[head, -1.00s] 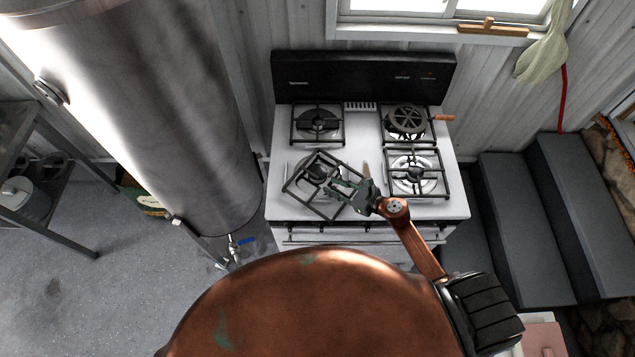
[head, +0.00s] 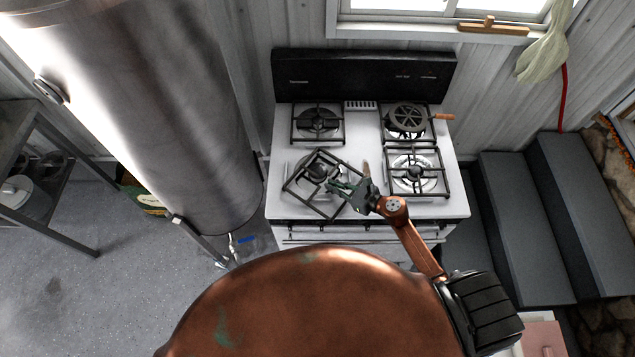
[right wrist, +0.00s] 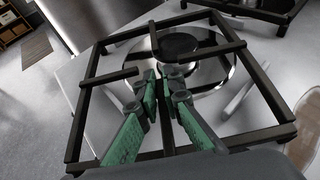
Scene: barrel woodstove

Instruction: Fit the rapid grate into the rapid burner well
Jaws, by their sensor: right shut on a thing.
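The rapid grate, a black square frame with inward prongs (head: 303,199), is over the front-left burner of the white stove, turned askew to the stove's edges. My right gripper (head: 340,186) is shut on one of its bars at the right side. In the right wrist view the green-padded fingers (right wrist: 165,88) pinch a bar of the grate (right wrist: 82,117). The front-left burner well, a shiny round bowl with a dark cap (right wrist: 178,46), shows through the frame. I cannot tell exactly how high the grate is above it. My left gripper is not in view.
Grates sit over the back-left burner (head: 318,122) and front-right burner (head: 414,172). A round dark trivet-like piece (head: 407,118) with a wooden handle is on the back-right burner. A large metal cylinder (head: 160,110) stands close to the stove's left. Dark steps (head: 520,220) are at right.

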